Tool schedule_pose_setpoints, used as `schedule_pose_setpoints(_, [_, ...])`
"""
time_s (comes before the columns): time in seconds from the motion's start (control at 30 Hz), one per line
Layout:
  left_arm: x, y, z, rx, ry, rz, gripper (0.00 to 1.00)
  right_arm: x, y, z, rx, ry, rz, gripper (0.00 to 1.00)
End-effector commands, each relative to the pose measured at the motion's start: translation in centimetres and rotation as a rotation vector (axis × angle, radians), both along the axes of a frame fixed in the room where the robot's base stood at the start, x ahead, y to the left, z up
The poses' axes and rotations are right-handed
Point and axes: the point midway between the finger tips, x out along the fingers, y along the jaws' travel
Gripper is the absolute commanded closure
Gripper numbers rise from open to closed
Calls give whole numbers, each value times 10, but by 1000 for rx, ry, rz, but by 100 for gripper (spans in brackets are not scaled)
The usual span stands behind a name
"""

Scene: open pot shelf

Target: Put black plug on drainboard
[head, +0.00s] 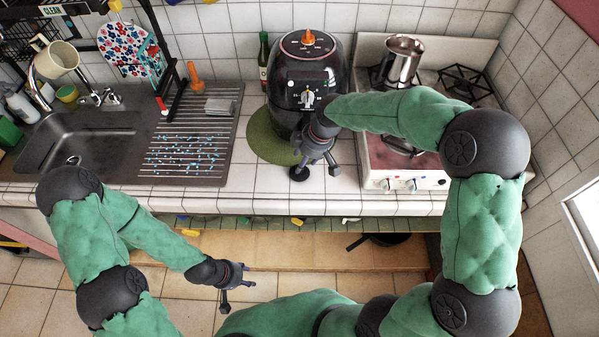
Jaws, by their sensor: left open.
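The black plug (299,174) looks like a small dark disc on the white tiled counter, in front of the black air fryer. My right gripper (317,166) is just above and beside it with its fingers spread. One finger overlaps the plug in the picture, and I cannot tell whether they touch. The drainboard (233,135) is the ribbed metal surface right of the sink, with blue-white bits scattered on it. My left gripper (238,290) is open and empty, low in front of the counter and apart from everything.
The air fryer (303,75) stands on a round green mat (262,138). A stove (377,165) with a metal pot (403,58) is at the right. A grey block (219,106) and an orange-handled item (195,75) are at the drainboard's back. White tiles between drainboard and stove front are mostly clear.

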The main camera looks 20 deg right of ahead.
Motion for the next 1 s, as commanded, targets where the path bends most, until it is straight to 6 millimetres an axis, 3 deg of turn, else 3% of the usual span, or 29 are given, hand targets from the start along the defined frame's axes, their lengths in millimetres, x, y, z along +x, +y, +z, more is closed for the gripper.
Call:
schedule_pose_setpoints(0.33, [0, 0, -12, 0, 0, 0, 53, 11, 6, -43, 0, 1, 0, 47])
schedule_pose_setpoints(0.6, [0, 0, -12, 0, 0, 0, 53, 12, 7, -47, 0, 0, 0, 47])
schedule_pose_setpoints(0.67, [0, 0, -12, 0, 0, 0, 53, 12, 7, -47, 0, 0, 0, 58])
schedule_pose_setpoints(0.8, [0, 0, -12, 0, 0, 0, 53, 12, 7, -47, 0, 0, 0, 98])
schedule_pose_setpoints(1.0, [0, 0, -12, 0, 0, 0, 53, 12, 7, -47, 0, 0, 0, 100])
